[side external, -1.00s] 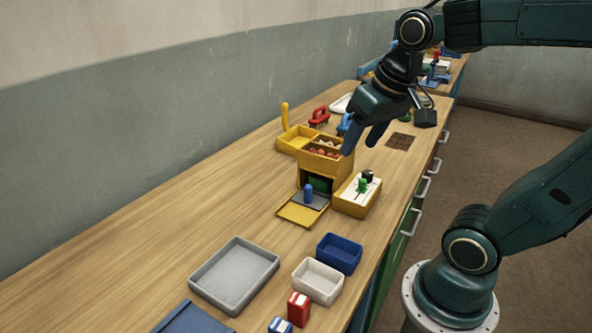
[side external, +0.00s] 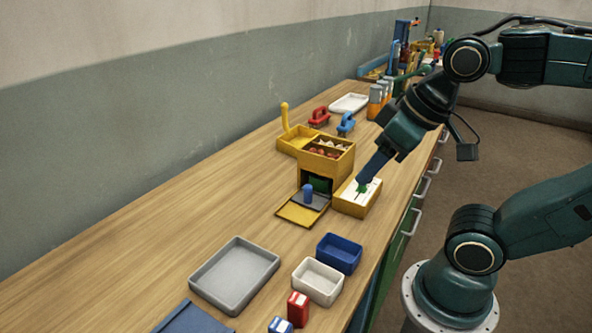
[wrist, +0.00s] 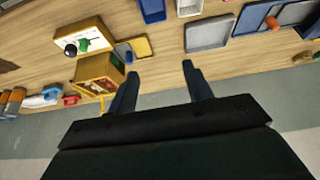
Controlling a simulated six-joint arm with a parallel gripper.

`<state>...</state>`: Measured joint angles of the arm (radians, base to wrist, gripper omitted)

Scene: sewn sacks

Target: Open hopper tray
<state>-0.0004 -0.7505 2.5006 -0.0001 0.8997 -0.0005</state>
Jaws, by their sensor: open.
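The yellow hopper (side external: 326,163) stands on the bench, with small red and pale items in its top compartments; it also shows in the wrist view (wrist: 98,72). A dark opening is in its lower front. A grey plate with a blue knob (side external: 308,191) lies before that opening, above a flat yellow tray (side external: 297,214). Beside the hopper is a yellow box with a white top (side external: 350,204), bearing a green knob (side external: 361,190) and a black knob (wrist: 70,50). My gripper (side external: 370,172) is tilted down over this box in the side view. Its fingers (wrist: 160,66) are apart and empty.
A grey tray (side external: 235,275), a white bin (side external: 318,282) and a blue bin (side external: 339,253) stand in front of the hopper. Red (side external: 319,116) and blue (side external: 346,124) handled tools and a white tray (side external: 349,103) lie behind. The bench's left side is clear.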

